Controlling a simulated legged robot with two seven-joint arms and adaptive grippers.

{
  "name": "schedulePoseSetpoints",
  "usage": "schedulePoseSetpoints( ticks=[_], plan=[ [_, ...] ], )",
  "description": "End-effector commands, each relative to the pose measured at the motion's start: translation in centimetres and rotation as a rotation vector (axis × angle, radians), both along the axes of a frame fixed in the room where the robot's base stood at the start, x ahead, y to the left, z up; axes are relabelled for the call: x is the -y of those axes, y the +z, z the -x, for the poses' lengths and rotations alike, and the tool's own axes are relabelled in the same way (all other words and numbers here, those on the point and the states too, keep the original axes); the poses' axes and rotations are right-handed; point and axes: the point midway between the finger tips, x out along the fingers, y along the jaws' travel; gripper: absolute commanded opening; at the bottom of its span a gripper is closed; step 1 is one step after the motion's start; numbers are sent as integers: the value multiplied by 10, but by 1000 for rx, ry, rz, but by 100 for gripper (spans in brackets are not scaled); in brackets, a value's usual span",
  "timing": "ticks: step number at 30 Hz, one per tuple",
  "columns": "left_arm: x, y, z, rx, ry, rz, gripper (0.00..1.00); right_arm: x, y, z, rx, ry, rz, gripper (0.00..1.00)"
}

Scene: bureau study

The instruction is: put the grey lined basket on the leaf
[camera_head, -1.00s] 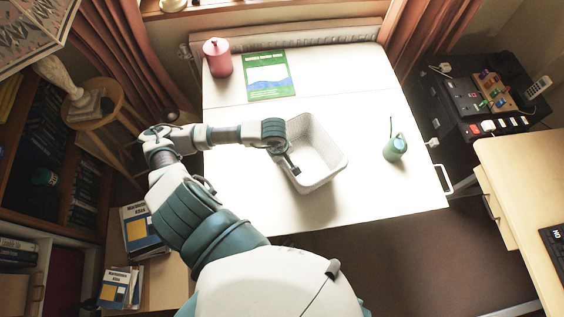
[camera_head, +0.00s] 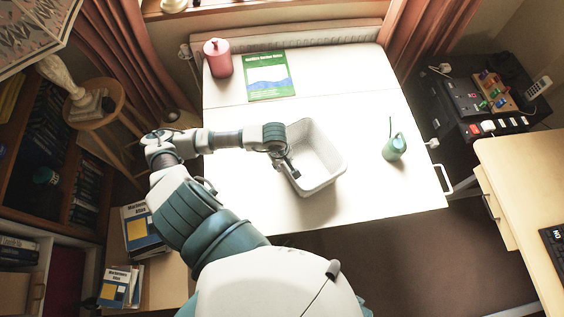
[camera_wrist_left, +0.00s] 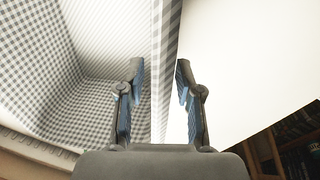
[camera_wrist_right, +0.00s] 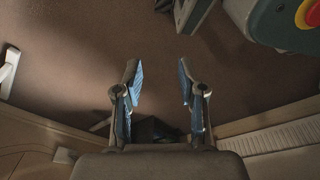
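The grey lined basket (camera_head: 333,169) is a pale rounded bin with a grey checked lining. It sits over the front part of the white tabletop, the likely leaf (camera_head: 240,200), with a shadow at its near side. My left gripper (camera_head: 292,171) is at the basket's left wall. In the left wrist view its fingers (camera_wrist_left: 160,75) stand apart on either side of the wall, one inside and one outside; firm contact does not show. My right gripper (camera_wrist_right: 158,80) is open and empty above the brown floor.
A pink canister (camera_head: 218,58) and a green book (camera_head: 269,76) are at the back of the table. A green watering can (camera_head: 394,148) stands right of the basket. A wooden desk (camera_head: 520,165) is at the right. Tabletop left and front of the basket is clear.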

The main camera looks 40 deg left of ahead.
Motion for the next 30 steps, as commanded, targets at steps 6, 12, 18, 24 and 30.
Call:
schedulePoseSetpoints(
  ticks=[6, 12, 18, 24, 30],
  plan=[
    [-5, 46, 4, 6, 0, -2, 35, 2, -7, 11, -16, 1, 3, 40],
    [-7, 88, 9, 5, 0, 0, 35, 3, -11, 15, -19, 3, 3, 40],
    [-8, 110, 13, 3, 1, 1, 35, 2, -14, 14, -14, 5, 2, 40],
    [-7, 114, 14, 0, 0, 0, 35, 2, -14, 10, -8, 6, 2, 40],
    [-7, 114, 14, 1, 1, 0, 35, 2, -14, 9, -7, 5, 3, 40]
  ],
)
